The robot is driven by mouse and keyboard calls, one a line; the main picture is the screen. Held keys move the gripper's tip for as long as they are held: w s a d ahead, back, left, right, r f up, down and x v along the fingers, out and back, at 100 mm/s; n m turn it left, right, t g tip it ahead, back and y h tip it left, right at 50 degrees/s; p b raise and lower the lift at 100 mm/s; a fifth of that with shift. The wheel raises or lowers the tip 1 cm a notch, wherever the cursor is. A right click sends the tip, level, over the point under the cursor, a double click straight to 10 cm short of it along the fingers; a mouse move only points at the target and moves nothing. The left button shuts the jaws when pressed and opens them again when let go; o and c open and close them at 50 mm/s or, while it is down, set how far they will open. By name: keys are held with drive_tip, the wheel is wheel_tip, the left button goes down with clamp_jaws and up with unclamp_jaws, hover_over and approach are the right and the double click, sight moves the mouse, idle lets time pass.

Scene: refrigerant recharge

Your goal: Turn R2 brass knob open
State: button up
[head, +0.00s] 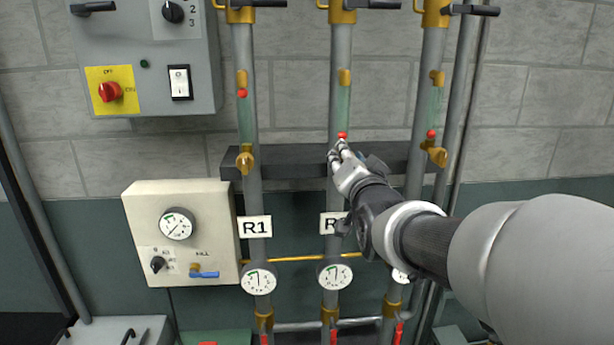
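The middle vertical pipe (339,60) carries a white label (329,223) of which only the "R" shows; my arm covers the rest. My gripper (337,150) is at this pipe, just below a red ball (342,135) in its sight tube (342,108). The R2 brass knob is hidden behind my gripper. I cannot tell whether the fingers touch it or are closed on it. Matching brass knobs show on the R1 pipe (245,159) at left and on the right pipe (435,153).
A dark horizontal rail (290,165) crosses behind the pipes. A grey control box (140,60) hangs at upper left, and a cream panel (205,225) with a gauge and blue-handled valve sits below it. Round gauges (259,280) sit low on the pipes.

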drive_tip(key=m+b, duration=0.5)
drive_tip(key=shift+f, duration=0.15)
drive_tip(key=m+b, duration=0.3)
drive_tip(key=m, duration=0.2)
drive_tip(key=shift+b, duration=0.3)
drive_tip(key=shift+r+m, duration=0.2)
drive_tip(key=shift+m, duration=0.1)
drive_tip(key=o, duration=1.1)
drive_tip(key=shift+c, duration=0.2)
drive_tip(key=s, duration=1.2)
